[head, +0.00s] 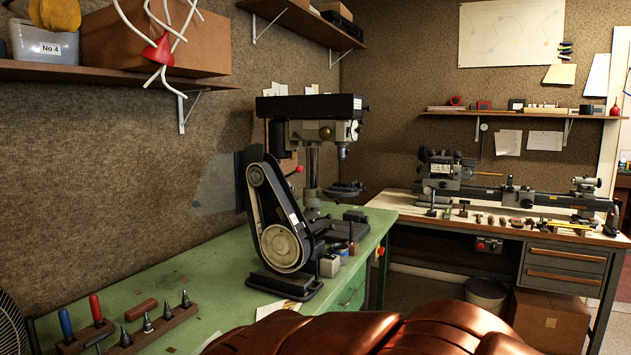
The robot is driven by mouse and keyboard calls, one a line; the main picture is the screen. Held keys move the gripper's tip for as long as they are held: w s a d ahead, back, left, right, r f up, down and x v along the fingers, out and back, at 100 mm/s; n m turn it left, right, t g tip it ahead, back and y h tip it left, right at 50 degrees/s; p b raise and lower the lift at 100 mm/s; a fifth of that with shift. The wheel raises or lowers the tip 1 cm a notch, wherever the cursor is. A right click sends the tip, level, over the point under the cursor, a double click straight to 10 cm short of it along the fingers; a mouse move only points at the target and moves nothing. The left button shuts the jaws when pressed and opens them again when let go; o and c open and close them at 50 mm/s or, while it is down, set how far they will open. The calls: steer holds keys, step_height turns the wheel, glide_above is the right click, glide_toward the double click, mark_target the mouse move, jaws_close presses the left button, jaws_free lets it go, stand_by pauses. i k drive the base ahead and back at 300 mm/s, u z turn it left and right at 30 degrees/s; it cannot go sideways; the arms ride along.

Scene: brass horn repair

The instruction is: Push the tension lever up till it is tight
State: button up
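A belt grinder (281,247) with a dark upright arm, a belt and a large pale lower wheel stands on the green bench. A short lever with a red ball knob (299,169) sticks out to the right of its upper part, tilted up. I take this for the tension lever; the drill press stands close behind it. I cannot tell from this view how tight the belt is. My gripper is not in view.
The green bench (180,280) holds a drill press (312,130) behind the grinder and a wooden tool rack (130,338) at front left. Small containers (330,264) stand right of the grinder. A lathe (440,180) stands on the back bench. A shelf (110,72) overhangs at upper left.

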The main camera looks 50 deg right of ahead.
mark_target(298, 168)
steer(key=z, duration=1.3)
steer(key=k, duration=0.65)
steer(key=z, duration=0.45)
steer(key=i, duration=1)
steer(key=u, duration=0.8)
steer(key=i, duration=0.35)
steer(key=u, duration=0.4)
